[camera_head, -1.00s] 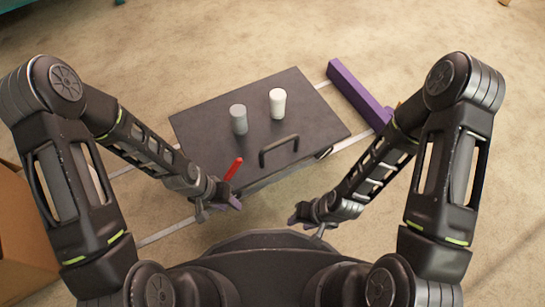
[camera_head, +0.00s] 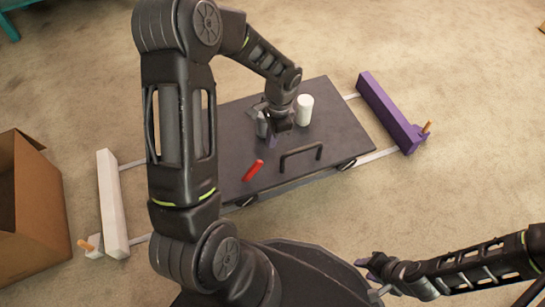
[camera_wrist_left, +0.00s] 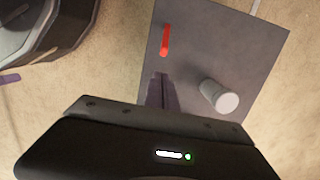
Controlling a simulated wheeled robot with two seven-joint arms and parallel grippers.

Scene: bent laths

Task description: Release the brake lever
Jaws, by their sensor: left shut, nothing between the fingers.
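The red brake lever (camera_head: 253,170) sticks up at the near edge of the dark cart top (camera_head: 345,125), left of the black handle (camera_head: 301,155). It also shows near the top of the left wrist view (camera_wrist_left: 165,40). My left gripper (camera_head: 271,142) is over the cart top, just beyond the lever, shut and empty. In the left wrist view its fingers (camera_wrist_left: 161,90) point towards the lever, with a gap between. My right gripper (camera_head: 370,266) is away from the cart, low on the right; whether it is open is unclear.
A grey cylinder (camera_wrist_left: 219,96) stands close beside the fingers in the wrist view. The cart sits on rails between a white block (camera_head: 112,203) and a purple block (camera_head: 390,112). A cardboard box (camera_head: 28,205) is at left.

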